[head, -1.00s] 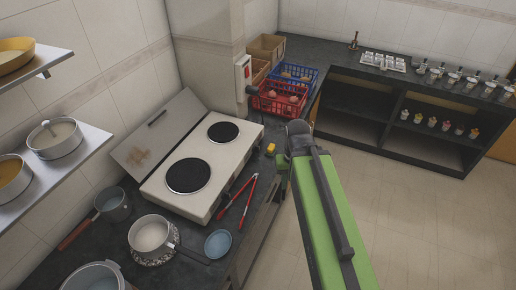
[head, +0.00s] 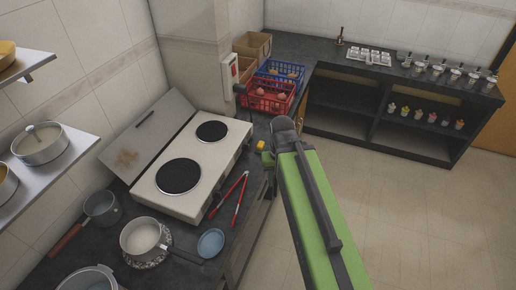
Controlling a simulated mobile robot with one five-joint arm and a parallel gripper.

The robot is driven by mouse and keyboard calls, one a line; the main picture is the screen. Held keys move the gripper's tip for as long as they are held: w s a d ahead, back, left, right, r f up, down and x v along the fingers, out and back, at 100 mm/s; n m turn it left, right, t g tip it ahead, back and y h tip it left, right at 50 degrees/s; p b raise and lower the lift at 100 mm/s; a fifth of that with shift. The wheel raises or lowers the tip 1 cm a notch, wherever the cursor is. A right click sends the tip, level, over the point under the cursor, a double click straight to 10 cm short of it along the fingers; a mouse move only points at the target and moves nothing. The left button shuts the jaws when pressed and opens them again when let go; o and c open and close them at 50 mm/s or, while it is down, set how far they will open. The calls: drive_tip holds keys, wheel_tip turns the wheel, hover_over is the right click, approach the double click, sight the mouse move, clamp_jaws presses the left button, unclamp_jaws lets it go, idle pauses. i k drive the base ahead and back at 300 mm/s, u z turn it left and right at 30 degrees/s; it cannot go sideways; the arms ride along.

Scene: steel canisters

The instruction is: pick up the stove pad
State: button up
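I cannot tell for certain which thing is the stove pad. A round, speckled grey-and-white pad (head: 135,262) lies on the dark counter, mostly covered by a white pot (head: 140,236) standing on it. Two round black plates (head: 179,176) sit on the white stove (head: 159,205); the farther one is smaller. My green arm reaches in from the lower right. My gripper (head: 268,159) is at its far end, by the counter's front edge right of the stove, largely hidden by the arm. Its fingers are too small and covered to read. It is well away from the speckled pad.
Red-handled tongs (head: 238,197) and a blue dish (head: 210,243) lie along the counter's front edge. A small yellow thing (head: 261,144) lies near my gripper. Red (head: 268,98) and blue crates stand at the back. Wall shelves with pots overhang the left. The floor at right is clear.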

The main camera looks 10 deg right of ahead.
sight(260, 147)
drive_tip(key=u, duration=0.4)
drive_tip(key=k, duration=0.1)
drive_tip(key=u, duration=3.4)
drive_tip(key=k, duration=0.25)
drive_tip(key=u, duration=0.25)
drive_tip(key=k, duration=1.8)
drive_tip(key=z, duration=1.4)
drive_tip(key=i, duration=1)
drive_tip(key=z, duration=0.05)
